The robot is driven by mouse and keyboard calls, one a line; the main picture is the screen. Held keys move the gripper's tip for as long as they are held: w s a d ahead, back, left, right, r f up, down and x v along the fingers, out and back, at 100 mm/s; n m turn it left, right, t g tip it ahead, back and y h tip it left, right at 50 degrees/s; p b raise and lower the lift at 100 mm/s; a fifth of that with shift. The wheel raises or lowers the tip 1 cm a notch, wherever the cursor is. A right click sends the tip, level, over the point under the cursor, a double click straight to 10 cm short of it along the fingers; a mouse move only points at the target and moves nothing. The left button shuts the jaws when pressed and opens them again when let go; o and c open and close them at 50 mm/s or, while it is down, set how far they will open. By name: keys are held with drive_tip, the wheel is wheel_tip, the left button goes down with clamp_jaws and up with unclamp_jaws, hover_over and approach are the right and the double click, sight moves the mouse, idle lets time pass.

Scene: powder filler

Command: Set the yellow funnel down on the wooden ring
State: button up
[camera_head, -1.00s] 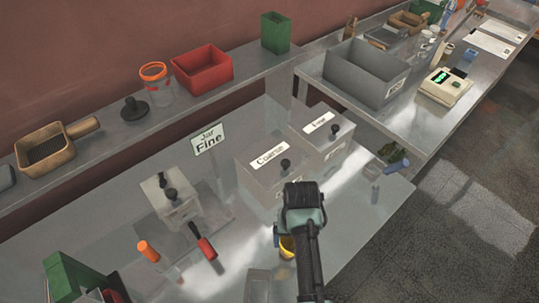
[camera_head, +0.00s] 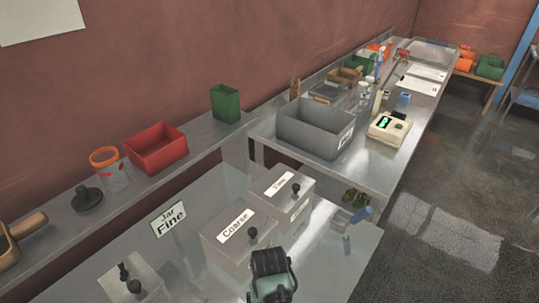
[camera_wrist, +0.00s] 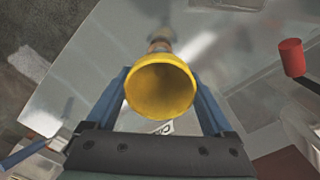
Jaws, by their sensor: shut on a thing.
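The yellow funnel (camera_wrist: 160,92) is between the two blue fingers of my gripper (camera_wrist: 160,74) in the wrist view, its wide mouth facing the camera. The fingers are shut on it. A small brownish part (camera_wrist: 159,46) shows just beyond the funnel's rim; I cannot tell whether it is the wooden ring or the funnel's lower end. I cannot make out the wooden ring for certain in either view. In the head view my wrist is at the bottom, in front of the Coarse box (camera_head: 232,240), and its fingers and the funnel are out of sight.
A Fine box (camera_head: 283,190) stands behind the Coarse box, and a "Jar Fine" sign (camera_head: 168,218) stands to the left. A red bin (camera_head: 155,150) and an orange-rimmed jar (camera_head: 108,168) are on the back shelf. A grey bin (camera_head: 315,127) and a scale (camera_head: 390,128) are on the far bench.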

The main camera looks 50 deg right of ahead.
drive_tip(key=shift+f+b, duration=2.15)
drive_tip(key=shift+f, duration=1.1)
drive_tip(key=shift+f+b, duration=0.35)
drive_tip(key=shift+f, duration=0.25)
drive_tip(key=o, duration=1.2)
drive_tip(key=shift+o, duration=0.2)
drive_tip(key=shift+r, duration=0.15)
wheel_tip(320, 180, up, 13)
drive_tip(key=shift+f+b, duration=0.15)
drive_tip(key=shift+b, duration=0.8)
